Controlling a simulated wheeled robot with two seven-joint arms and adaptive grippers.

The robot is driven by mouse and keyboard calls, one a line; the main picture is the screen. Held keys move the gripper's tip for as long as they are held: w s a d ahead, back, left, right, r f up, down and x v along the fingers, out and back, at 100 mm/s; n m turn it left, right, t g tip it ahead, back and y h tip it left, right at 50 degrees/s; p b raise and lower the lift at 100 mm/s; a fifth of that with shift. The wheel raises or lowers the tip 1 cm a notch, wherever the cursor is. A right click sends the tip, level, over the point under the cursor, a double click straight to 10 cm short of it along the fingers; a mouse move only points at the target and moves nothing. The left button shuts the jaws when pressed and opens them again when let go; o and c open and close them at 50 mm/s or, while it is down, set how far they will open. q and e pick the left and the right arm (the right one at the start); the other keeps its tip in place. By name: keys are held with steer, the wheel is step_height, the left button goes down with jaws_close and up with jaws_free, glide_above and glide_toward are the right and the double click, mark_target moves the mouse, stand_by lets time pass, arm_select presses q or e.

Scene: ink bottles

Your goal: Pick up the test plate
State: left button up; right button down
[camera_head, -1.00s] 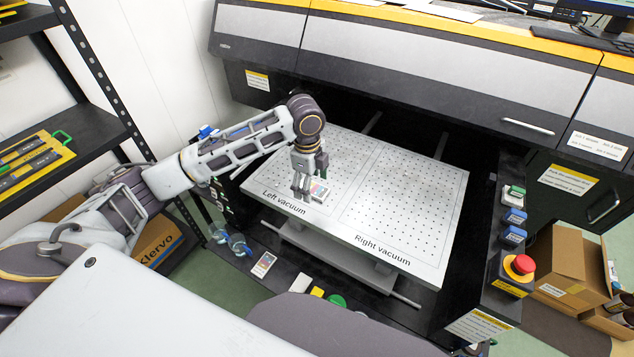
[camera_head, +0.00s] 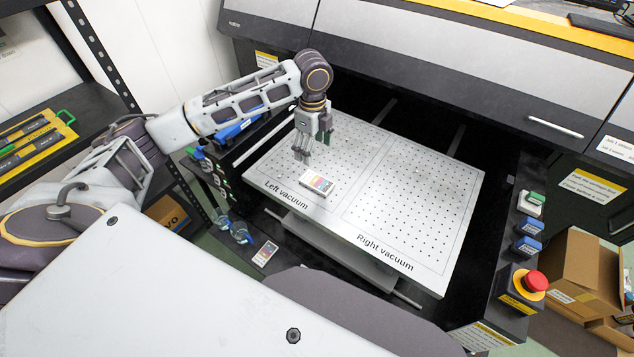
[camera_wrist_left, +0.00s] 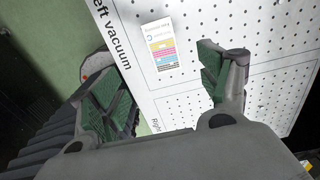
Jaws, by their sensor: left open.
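The test plate (camera_head: 316,184), a small white plate with coloured stripes, lies flat on the left vacuum half of the perforated white bed (camera_head: 405,235). In the left wrist view the plate (camera_wrist_left: 161,45) shows beyond the fingers, with its printed face towards the camera. My left gripper (camera_head: 309,151) is open and empty, pointing down above the bed. In the picture it is a little above and left of the plate, apart from it. In the left wrist view the open fingers (camera_wrist_left: 165,75) stand wide apart. My right gripper is not in view.
A similar striped card (camera_head: 265,254) lies on the dark front ledge. The printer's cover (camera_head: 420,70) overhangs the back of the bed. A red button (camera_head: 536,281) and blue and green switches stand at right. A shelf (camera_head: 85,140) is at left. The right vacuum half is clear.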

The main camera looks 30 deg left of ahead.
arm_select(q)
glide_above(316, 181)
steer(key=shift+a+f, duration=0.15)
steer(key=shift+f, duration=2)
steer(key=shift+a+f, duration=0.15)
steer(key=shift+f, duration=2)
steer(key=shift+f, duration=0.1)
steer(key=shift+d+f+p, duration=0.15)
steer(key=shift+f+p, duration=0.15)
steer(key=shift+f, duration=1)
steer(key=shift+d+f+p, duration=0.1)
steer(key=shift+f+p, duration=0.15)
steer(key=shift+f, duration=1)
steer(key=shift+w, duration=0.1)
steer(key=c, duration=1.2)
steer(key=shift+r, duration=0.2)
steer(key=shift+r+b, duration=0.35)
steer(key=shift+r, duration=4.5)
